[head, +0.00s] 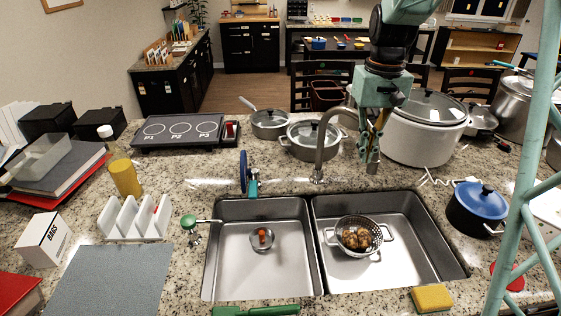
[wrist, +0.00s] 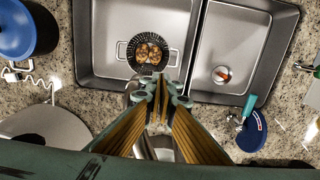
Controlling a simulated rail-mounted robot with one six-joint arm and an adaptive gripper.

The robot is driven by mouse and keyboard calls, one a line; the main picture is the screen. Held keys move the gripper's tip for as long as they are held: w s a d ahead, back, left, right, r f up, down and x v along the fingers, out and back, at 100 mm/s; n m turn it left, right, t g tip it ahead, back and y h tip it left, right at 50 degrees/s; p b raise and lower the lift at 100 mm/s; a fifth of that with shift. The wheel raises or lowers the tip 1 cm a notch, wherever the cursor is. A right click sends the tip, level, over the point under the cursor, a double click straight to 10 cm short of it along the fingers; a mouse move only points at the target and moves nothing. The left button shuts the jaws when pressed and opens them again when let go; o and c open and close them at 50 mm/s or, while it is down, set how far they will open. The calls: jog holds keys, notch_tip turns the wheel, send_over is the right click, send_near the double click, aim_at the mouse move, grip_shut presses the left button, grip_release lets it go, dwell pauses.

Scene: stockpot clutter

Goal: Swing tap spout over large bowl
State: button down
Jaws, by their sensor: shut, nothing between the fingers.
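The grey gooseneck tap spout (head: 322,145) rises from the counter behind the sink divider and arches right, toward my gripper. Its outlet end is hidden behind my gripper in the head view. The large bowl (head: 415,245) is the right sink basin, holding a metal colander (head: 358,236) with brown food. My gripper (head: 371,165) is shut and empty, pointing down behind the large bowl's back edge, right of the spout's base. In the wrist view, my gripper (wrist: 160,100) is beside grey tap parts; contact cannot be told. The large bowl also shows there (wrist: 110,25).
The smaller left basin (head: 235,270) holds a small round piece with an orange part. Pots (head: 312,140) and a large white cooker (head: 425,135) crowd behind the tap. A blue pot (head: 475,210) stands right of the sink. A yellow sponge (head: 432,298) lies in front.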

jog(key=shift+s+a, duration=0.4)
jog(key=shift+a, duration=0.25)
jog(key=shift+r, duration=0.1)
notch_tip(320, 180, up, 8)
jog(key=p, duration=0.5)
dwell(0.7)
dwell(0.3)
jog(key=shift+s, duration=0.1)
jog(key=s+a+r+t+b, duration=0.1)
jog(key=s+r+b, duration=0.2)
jog(key=s, duration=0.6)
jog(key=s+a+r+t+b, duration=0.1)
jog(key=s+a+r+b, duration=0.15)
jog(key=s, duration=0.75)
jog(key=s+f+t+b, duration=0.1)
jog(key=s+f+b, duration=0.1)
jog(key=s, duration=0.7)
jog(key=s+f+t+b, duration=0.1)
jog(key=s+b, duration=0.2)
jog(key=s, duration=0.6)
jog(key=shift+s+a+f, duration=0.25)
jog(key=shift+s+f, duration=0.15)
